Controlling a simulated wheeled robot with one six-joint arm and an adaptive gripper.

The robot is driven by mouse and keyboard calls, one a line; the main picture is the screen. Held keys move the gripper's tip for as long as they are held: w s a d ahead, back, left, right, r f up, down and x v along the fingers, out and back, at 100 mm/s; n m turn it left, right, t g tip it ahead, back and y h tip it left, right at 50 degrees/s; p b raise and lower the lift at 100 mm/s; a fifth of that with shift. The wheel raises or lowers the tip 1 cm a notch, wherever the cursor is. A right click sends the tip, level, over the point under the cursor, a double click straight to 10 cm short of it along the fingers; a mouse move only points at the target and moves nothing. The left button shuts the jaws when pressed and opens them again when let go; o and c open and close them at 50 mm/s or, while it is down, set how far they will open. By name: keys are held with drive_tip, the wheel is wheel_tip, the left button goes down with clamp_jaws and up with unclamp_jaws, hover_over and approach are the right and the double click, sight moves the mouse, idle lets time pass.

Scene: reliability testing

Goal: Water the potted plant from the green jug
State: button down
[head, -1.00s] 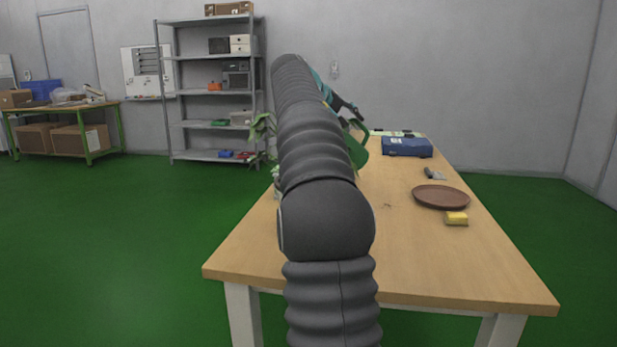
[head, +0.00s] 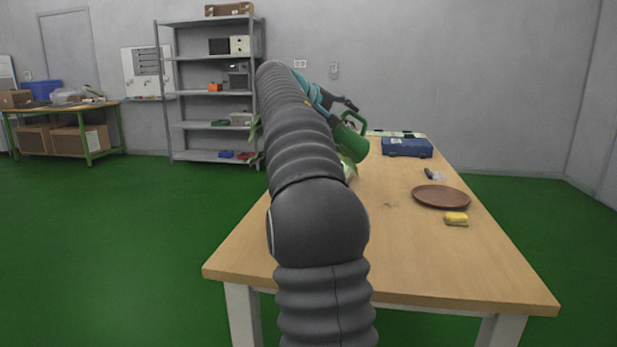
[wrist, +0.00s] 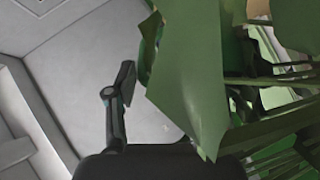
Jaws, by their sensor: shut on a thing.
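The green jug (head: 350,143) is in the air over the table's far left part, tilted, with its handle to the upper right. My gripper (head: 347,112) is shut on it at the handle side. The potted plant (head: 348,169) stands behind my arm. Its leaves show on both sides of the arm; its pot is hidden. In the wrist view large plant leaves (wrist: 190,85) fill the right side, close to the camera, and cover part of my gripper. The jug's spout and any water cannot be made out.
On the wooden table (head: 300,275) a brown plate (head: 440,197), a yellow sponge-like block (head: 456,218), a small dark item (head: 429,173) and a blue case (head: 407,147) lie to the right. The near table area is clear. A grey shelf (head: 213,91) stands behind.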

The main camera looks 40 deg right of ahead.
drive_tip(key=shift+w+a+r, duration=0.15)
drive_tip(key=shift+a+r, duration=0.1)
drive_tip(key=shift+a, duration=0.05)
drive_tip(key=shift+w+a, duration=0.1)
drive_tip(key=shift+a, duration=0.1)
drive_tip(key=shift+r, duration=0.1)
drive_tip(key=shift+w+a+r+h, duration=0.15)
drive_tip(key=shift+a+r+h, duration=0.2)
drive_tip(key=shift+h, duration=0.15)
idle(0.9)
drive_tip(key=shift+a+r+n+h, duration=0.1)
drive_tip(key=shift+r+n+h, duration=0.1)
drive_tip(key=shift+n+h, duration=0.15)
idle(1.2)
